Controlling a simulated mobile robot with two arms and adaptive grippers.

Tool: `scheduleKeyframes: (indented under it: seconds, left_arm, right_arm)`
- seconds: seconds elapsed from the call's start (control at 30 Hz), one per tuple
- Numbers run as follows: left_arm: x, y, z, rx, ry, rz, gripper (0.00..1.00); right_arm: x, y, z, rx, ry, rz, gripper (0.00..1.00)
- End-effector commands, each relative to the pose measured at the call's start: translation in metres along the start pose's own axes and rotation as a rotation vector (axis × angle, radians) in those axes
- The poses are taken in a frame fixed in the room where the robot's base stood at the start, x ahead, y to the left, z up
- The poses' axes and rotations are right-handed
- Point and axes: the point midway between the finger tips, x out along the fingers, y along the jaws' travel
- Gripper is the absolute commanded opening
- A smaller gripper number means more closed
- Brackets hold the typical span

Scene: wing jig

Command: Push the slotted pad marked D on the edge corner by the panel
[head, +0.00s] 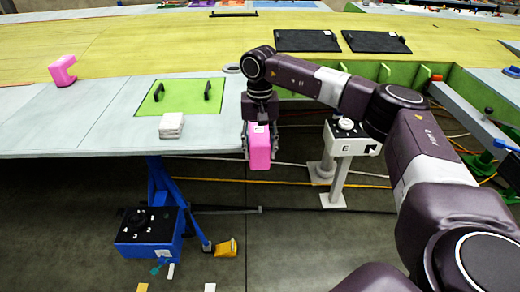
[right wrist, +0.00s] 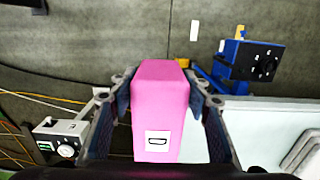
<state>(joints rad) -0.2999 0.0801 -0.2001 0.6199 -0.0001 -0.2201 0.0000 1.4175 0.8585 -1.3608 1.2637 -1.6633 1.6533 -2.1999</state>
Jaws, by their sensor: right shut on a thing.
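The pink pad marked D (right wrist: 160,95) is held between the fingers of my right gripper (head: 259,122). Its label with the D faces the camera in the right wrist view. In the head view the pink pad (head: 259,152) hangs upright beside the corner of the grey work surface (head: 215,135). I cannot tell whether it touches the edge, and its slot is hidden. The green panel (head: 180,90) with two black handles lies on the surface to the left of the pad. My left gripper is not in view.
Another pink pad (head: 62,70) sits at the far left edge. A white block (head: 171,125) lies near the front edge. A white box on a stand (head: 348,140) is to the right. A blue box (head: 150,240) and a yellow block (head: 227,247) are on the floor.

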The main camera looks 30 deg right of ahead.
Motion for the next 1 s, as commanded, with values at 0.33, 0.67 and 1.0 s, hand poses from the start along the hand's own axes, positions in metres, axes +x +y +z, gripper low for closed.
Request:
scheduleKeyframes:
  seconds: [0.33, 0.67, 1.0]
  left_arm:
    - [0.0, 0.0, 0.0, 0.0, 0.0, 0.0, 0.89]
    - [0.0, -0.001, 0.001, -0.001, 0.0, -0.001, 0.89]
    - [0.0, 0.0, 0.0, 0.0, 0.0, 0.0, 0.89]
  right_arm:
    - [-0.002, 0.0, -0.003, 0.003, 0.009, -0.003, 0.64]
    - [-0.011, 0.0, -0.002, 0.002, 0.007, -0.003, 0.64]
    - [-0.079, -0.001, -0.003, 0.003, 0.008, -0.005, 0.64]
